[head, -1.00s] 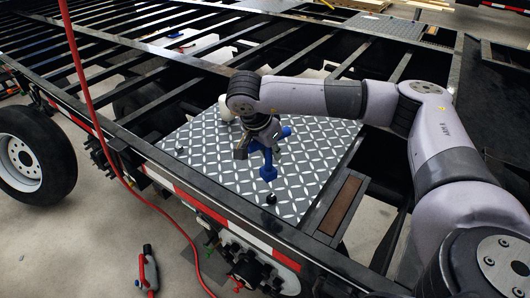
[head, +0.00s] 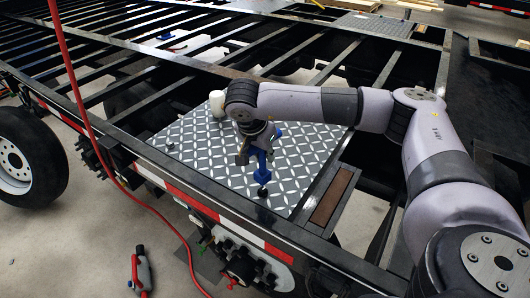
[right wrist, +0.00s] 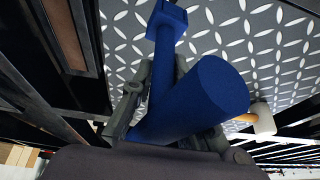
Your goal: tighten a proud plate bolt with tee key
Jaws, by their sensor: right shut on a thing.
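The blue tee key (head: 262,168) is held by my right gripper (head: 256,146) above the diamond-pattern plate (head: 195,150), its shaft pointing down. The key's lower end is at a dark bolt (head: 263,192) near the plate's front right corner; I cannot tell whether it is seated on the head. In the right wrist view the gripper fingers (right wrist: 170,106) are closed around the key, with its thick handle (right wrist: 215,90) near the camera and its square socket end (right wrist: 168,18) over the plate. Another dark bolt (head: 170,147) shows at the plate's left. My left gripper is out of view.
A white-headed mallet (head: 217,103) lies near the plate's back edge; it also shows in the right wrist view (right wrist: 262,119). Open black frame beams (head: 150,55) surround the plate. A red hose (head: 72,85) hangs at left. A red and grey tool (head: 140,270) lies on the floor.

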